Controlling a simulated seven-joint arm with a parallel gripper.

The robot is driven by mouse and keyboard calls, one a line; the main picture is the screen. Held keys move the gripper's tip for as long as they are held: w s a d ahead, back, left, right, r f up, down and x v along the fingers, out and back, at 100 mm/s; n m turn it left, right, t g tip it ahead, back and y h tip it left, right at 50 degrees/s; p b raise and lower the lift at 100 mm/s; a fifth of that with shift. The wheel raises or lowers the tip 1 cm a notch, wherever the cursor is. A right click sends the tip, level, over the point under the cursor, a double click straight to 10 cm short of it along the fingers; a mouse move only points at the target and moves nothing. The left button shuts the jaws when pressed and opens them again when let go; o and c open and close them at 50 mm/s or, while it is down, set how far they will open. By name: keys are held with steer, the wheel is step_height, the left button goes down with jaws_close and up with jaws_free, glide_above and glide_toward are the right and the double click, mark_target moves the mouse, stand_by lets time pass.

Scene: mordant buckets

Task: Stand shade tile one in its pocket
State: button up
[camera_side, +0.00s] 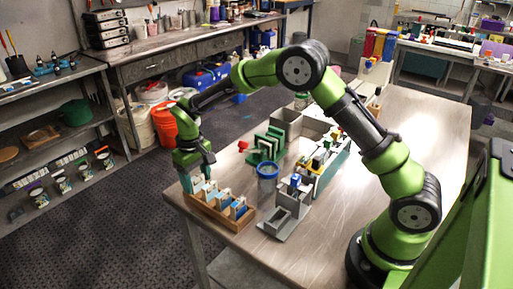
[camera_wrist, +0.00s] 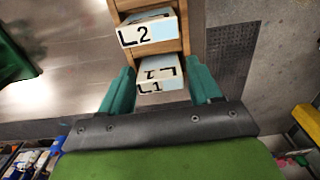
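A pale tile marked L1 (camera_wrist: 160,76) stands in the near end of a wooden rack, between my fingertips in the wrist view. A second tile, marked L2 (camera_wrist: 147,33), stands beyond it. The wooden rack (camera_side: 222,214) also shows at the table's front left corner in the side view, with several white-and-blue tiles in it. My gripper (camera_wrist: 161,72) is open around tile L1, with a thin gap at each side. In the side view my gripper (camera_side: 190,178) reaches down at the rack's left end. The tile's lower part is hidden. I cannot tell which pocket is meant.
A green slotted rack (camera_side: 265,148) stands behind the wooden rack. A blue-rimmed clear jar (camera_side: 267,180), a grey compartment holder (camera_side: 283,224) and a grey box (camera_side: 287,122) stand nearby. The right part of the metal table (camera_side: 420,135) is largely clear. The table edge is close to my gripper.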

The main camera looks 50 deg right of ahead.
mark_target(196, 176)
steer(key=shift+o, duration=0.7)
steer(key=shift+r, duration=0.1)
step_height(196, 176, up, 12)
steer(key=s+d+r+m+t+y, duration=0.1)
steer(key=s+d+r+m+t, duration=0.15)
steer(key=s+r, duration=0.8)
steer(key=s+d+f+t, duration=0.1)
steer(key=s+t, duration=0.1)
steer(key=s, duration=0.6)
steer(key=s+d+f+m+t+y, duration=0.1)
steer(key=s+t, duration=0.1)
steer(key=s, duration=0.6)
steer(key=shift+d+t, duration=0.35)
